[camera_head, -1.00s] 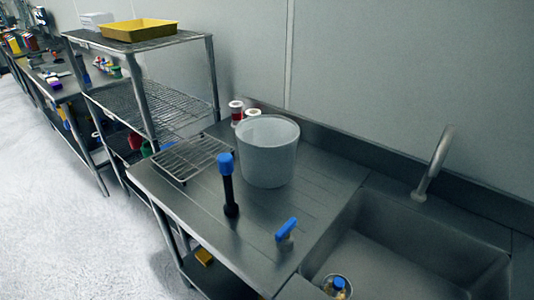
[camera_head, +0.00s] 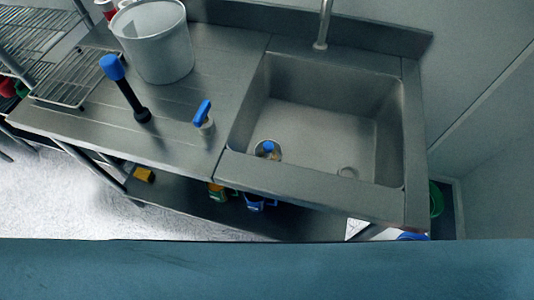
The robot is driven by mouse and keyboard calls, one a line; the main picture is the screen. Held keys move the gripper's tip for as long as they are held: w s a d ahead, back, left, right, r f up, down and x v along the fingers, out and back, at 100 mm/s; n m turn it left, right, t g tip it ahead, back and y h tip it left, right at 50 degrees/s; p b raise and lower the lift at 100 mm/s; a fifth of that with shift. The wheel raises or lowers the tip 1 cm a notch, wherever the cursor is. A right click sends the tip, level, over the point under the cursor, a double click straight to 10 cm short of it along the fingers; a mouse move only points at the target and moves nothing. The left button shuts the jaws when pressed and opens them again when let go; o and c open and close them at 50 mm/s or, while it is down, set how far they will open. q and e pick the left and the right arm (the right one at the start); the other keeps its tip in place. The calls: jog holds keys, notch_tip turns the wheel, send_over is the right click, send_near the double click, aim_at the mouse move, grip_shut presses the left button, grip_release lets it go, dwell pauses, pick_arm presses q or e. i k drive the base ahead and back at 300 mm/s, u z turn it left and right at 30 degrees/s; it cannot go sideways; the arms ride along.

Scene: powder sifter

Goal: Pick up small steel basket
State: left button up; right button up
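A small round metal container (camera_head: 267,151), probably the small steel basket, sits at the left front corner inside the sink (camera_head: 325,120). Something blue and a yellowish item show inside it. It is too small to tell whether its wall is mesh or solid. Neither of my grippers is in view, and nothing touches the container.
Left of the sink, the steel counter (camera_head: 175,135) holds a grey bucket (camera_head: 155,45), a black tool with a blue head (camera_head: 113,68), a blue-handled item (camera_head: 203,113) and a wire rack (camera_head: 72,82). A faucet (camera_head: 322,25) rises behind the sink.

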aim_at(270, 149)
jog(key=z, duration=1.7)
jog(key=k, duration=0.75)
jog(key=u, duration=1.2)
